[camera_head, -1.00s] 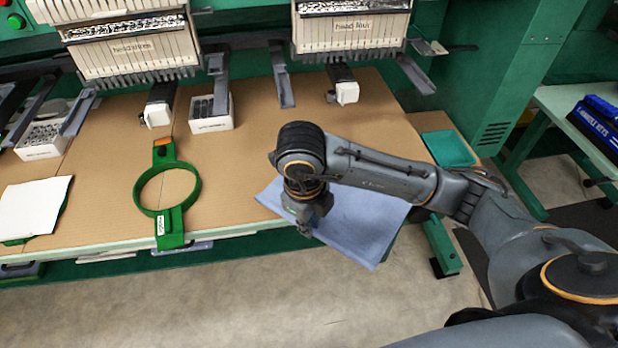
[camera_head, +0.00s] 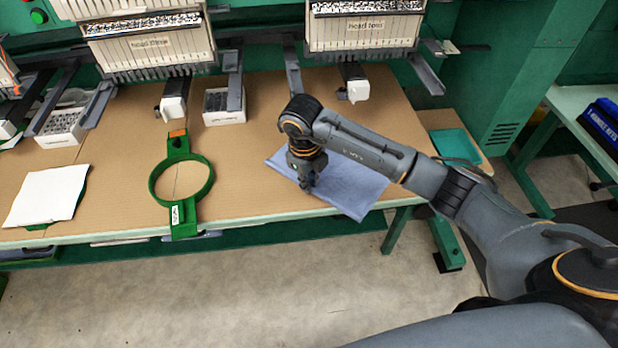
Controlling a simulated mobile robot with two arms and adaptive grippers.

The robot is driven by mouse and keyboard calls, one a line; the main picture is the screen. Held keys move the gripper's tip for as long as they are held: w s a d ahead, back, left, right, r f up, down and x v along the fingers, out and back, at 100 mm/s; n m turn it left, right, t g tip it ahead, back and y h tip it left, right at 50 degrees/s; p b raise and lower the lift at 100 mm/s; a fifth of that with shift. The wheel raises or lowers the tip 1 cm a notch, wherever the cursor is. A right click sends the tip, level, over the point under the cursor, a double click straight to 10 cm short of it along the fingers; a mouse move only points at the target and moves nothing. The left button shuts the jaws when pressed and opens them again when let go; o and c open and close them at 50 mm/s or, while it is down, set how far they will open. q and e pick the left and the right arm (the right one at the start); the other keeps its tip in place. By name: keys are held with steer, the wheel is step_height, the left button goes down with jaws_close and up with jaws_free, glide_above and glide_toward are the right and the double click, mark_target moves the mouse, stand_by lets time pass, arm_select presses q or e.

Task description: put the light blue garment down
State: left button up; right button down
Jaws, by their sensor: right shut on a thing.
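The light blue garment (camera_head: 352,192) is a flat, folded piece at the front right of the brown table (camera_head: 245,180). Its near right corner reaches past the table's front edge. My right gripper (camera_head: 308,186) points down over the garment's left part and is shut on it. The fingertips are small here, and the arm hides some of the garment. I cannot tell whether the garment rests fully on the table. My left gripper is not in view.
A green hoop (camera_head: 210,183) lies left of the garment, and a white cloth (camera_head: 47,195) lies at the far left. White boxes (camera_head: 224,117) of small parts stand behind, under the machine heads (camera_head: 365,32). A teal item (camera_head: 455,146) lies at the right. Bare table separates hoop and garment.

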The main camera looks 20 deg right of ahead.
steer(key=c, duration=1.4)
jaws_free()
steer(key=shift+r, duration=0.1)
steer(key=r, duration=0.4)
steer(key=r+b, duration=0.1)
steer(key=r, duration=0.3)
steer(key=a+r+b, duration=0.1)
steer(key=r, duration=0.2)
steer(key=shift+s+r, duration=0.35)
steer(key=shift+r, duration=0.05)
